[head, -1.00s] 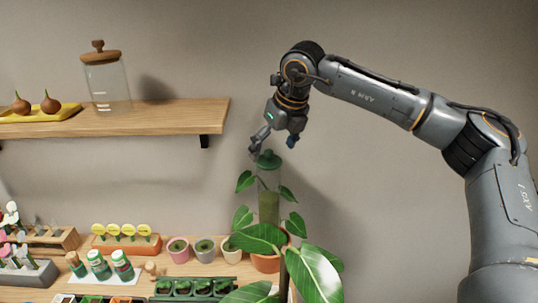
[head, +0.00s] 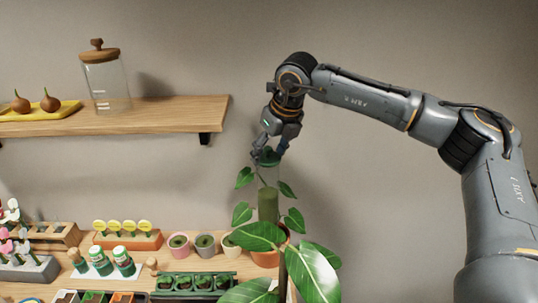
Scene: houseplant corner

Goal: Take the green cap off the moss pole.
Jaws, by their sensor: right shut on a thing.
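The moss pole (head: 268,205) stands upright in an orange-brown pot (head: 266,259) among large green leaves. Its lower part is green and its upper part looks clear. The green cap (head: 267,158) is at the top of the pole. I cannot tell whether it still touches the pole. My right gripper (head: 269,152) points down from above and is shut on the cap, with its fingers at the cap's sides. My left gripper is not in view.
A wooden shelf (head: 170,110) at the upper left holds a glass jar (head: 106,85) and a yellow tray (head: 62,112) with two brown bulbs. Small pots, bottles and seedling trays crowd the table at lower left. The wall right of the plant is bare.

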